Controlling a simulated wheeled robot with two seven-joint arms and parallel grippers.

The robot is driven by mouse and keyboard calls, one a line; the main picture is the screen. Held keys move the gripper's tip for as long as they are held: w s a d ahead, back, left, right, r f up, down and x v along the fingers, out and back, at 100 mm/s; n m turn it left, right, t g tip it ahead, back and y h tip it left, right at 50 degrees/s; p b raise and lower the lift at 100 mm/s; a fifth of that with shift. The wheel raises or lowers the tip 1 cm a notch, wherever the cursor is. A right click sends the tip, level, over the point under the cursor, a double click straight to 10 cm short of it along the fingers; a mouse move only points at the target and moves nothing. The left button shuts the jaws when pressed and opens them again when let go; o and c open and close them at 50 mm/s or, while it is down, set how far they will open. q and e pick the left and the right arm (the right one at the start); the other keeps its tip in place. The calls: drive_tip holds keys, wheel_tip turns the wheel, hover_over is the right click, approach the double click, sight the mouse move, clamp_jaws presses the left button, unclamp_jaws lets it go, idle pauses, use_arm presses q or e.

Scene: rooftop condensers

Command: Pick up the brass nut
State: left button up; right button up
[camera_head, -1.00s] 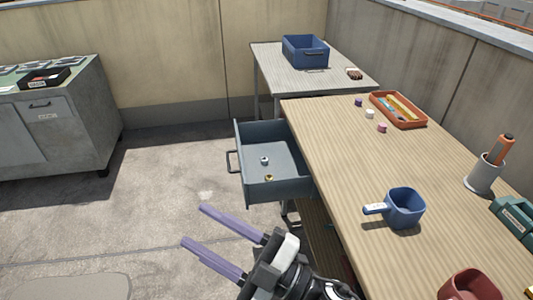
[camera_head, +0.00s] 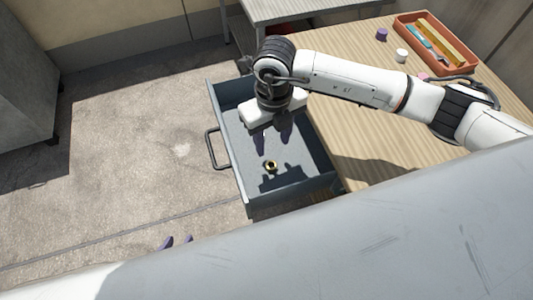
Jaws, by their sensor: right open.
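The brass nut (camera_head: 270,166) is a small gold ring lying on the floor of the open blue-grey drawer (camera_head: 228,150), near its front end. My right gripper (camera_head: 272,142) reaches down into the drawer from above. Its purple fingers are open and empty, a little behind the nut and apart from it. Its shadow falls around the nut. My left gripper (camera_head: 177,242) shows only two purple fingertips, apart, over the concrete floor at lower left. The rest of it is hidden behind a large white part of my own arm.
The wooden workbench (camera_head: 360,150) stands right of the drawer, with an orange tray (camera_head: 462,65) and purple (camera_head: 382,35) and white (camera_head: 401,55) small pieces at the back. A grey table (camera_head: 300,10) stands behind.

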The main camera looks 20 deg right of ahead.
sight(271, 164)
drive_tip(key=f, duration=0.6)
drive_tip(key=s+f, duration=0.1)
drive_tip(key=f, duration=0.2)
drive_tip(key=shift+a, duration=0.25)
drive_tip(key=shift+r, duration=0.1)
drive_tip(key=shift+c, duration=0.5)
clamp_jaws()
